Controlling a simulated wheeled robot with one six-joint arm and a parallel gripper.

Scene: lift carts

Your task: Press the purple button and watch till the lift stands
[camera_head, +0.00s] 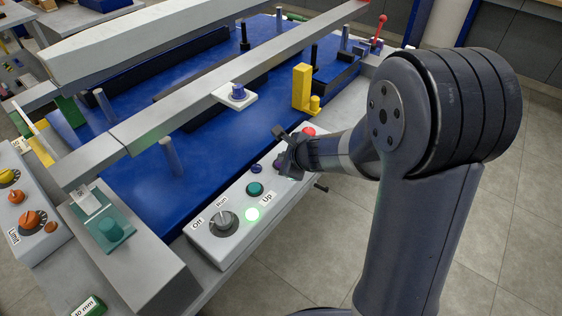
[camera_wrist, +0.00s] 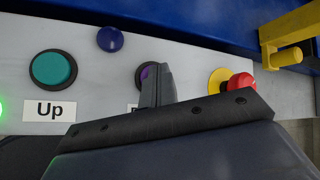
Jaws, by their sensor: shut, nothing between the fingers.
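The purple button (camera_wrist: 150,72) sits on the grey control panel (camera_head: 238,242), with a dark ring around it. My gripper (camera_wrist: 158,78) is shut and empty, its fingertips in front of the button and hiding much of it. I cannot tell whether the tips touch it. In the head view my gripper (camera_head: 281,150) is over the right part of the panel. The blue lift platform (camera_head: 140,180) lies behind the panel.
Left of the purple button are a teal button (camera_wrist: 53,69) marked Up and a lit green lamp (camera_head: 252,214). A red mushroom button (camera_wrist: 240,86) on a yellow base is close on the right. A small blue button (camera_wrist: 110,39) is above. A rotary switch (camera_head: 223,222) is at the left end.

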